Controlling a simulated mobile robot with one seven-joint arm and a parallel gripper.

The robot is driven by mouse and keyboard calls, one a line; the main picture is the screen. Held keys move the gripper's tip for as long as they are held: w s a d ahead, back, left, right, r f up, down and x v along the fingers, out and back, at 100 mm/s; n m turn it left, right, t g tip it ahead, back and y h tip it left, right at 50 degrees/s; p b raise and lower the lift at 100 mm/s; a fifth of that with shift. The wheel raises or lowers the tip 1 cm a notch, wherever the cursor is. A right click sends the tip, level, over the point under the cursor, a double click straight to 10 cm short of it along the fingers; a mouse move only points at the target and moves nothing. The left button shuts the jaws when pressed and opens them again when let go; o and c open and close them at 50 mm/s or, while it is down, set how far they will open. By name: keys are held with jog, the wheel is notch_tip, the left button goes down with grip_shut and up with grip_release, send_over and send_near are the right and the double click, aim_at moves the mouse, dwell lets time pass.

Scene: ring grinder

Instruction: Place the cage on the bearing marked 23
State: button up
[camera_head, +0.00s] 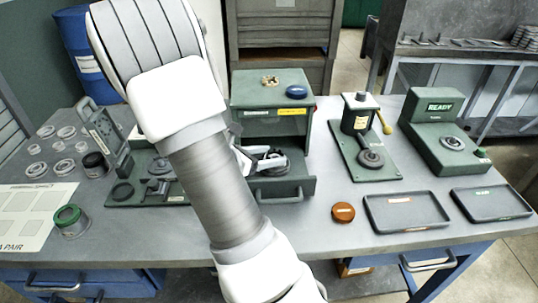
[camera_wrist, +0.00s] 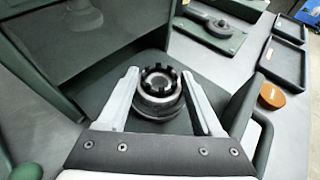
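A dark toothed ring, which looks like the cage (camera_wrist: 158,80), sits on top of a round metal ring (camera_wrist: 158,104), which looks like a bearing, in the wrist view. Both are in the open drawer (camera_head: 283,190) of a green cabinet (camera_head: 270,132). My gripper (camera_wrist: 160,73) is open, with one finger on each side of the toothed ring and visible gaps. In the head view my gripper (camera_head: 262,155) is at the drawer and partly hides the rings. No 23 marking is readable.
A brass toothed piece (camera_head: 269,80) and a blue round piece (camera_head: 296,91) lie on the cabinet top. An orange disc (camera_head: 343,212) and two dark trays (camera_head: 408,226) are to the right. A press (camera_head: 361,130) and a READY station (camera_head: 436,133) stand further right.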

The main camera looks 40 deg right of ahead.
jog(key=shift+o, duration=1.2)
jog(key=shift+r, duration=0.1)
jog(key=shift+a+r, duration=0.15)
jog(key=shift+r, duration=0.05)
jog(key=s+p+v, duration=0.1)
jog(key=p+v, duration=0.1)
jog(key=v, duration=0.9)
jog(key=s+a+r+m+t+y, duration=0.3)
jog(key=s+a+r+m+y, duration=0.2)
jog(key=a+m, duration=0.3)
jog(key=s+a+r+m+t+y, duration=0.3)
jog(key=s+a+r+m+y, duration=0.3)
jog(key=a+r+m+y, duration=0.1)
jog(key=shift+a+m+y, duration=0.7)
jog(key=shift+a+m, duration=0.5)
jog(key=shift+a, duration=0.5)
jog(key=shift+s+r, duration=0.1)
